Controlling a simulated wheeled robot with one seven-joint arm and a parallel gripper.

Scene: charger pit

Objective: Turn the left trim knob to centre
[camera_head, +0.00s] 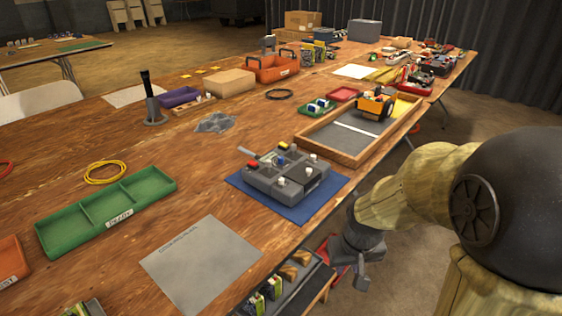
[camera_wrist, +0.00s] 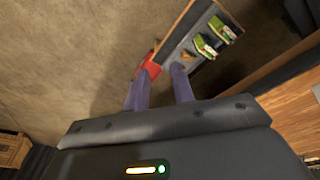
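A grey control box (camera_head: 262,184) lies on a blue mat (camera_head: 318,203) on the wooden table, in the middle of the head view. On its top are a white-capped knob (camera_head: 281,182) near the front, more white caps to the right, a blue cap, a red part at the left and a slanted lever. The knob pointers are too small to read, and I cannot tell which is the left trim knob. My gripper (camera_head: 358,277) hangs beyond the table's near edge, low and apart from the box. In the wrist view my gripper (camera_wrist: 160,82) is open and empty above the floor.
A wooden-rimmed tray (camera_head: 347,158) holds a yellow toy vehicle (camera_head: 376,104) behind the box. A grey sheet (camera_head: 200,265) and green tray (camera_head: 72,230) lie left. A lower shelf (camera_head: 290,295) with batteries sits below the near edge; it also shows in the wrist view (camera_wrist: 190,50).

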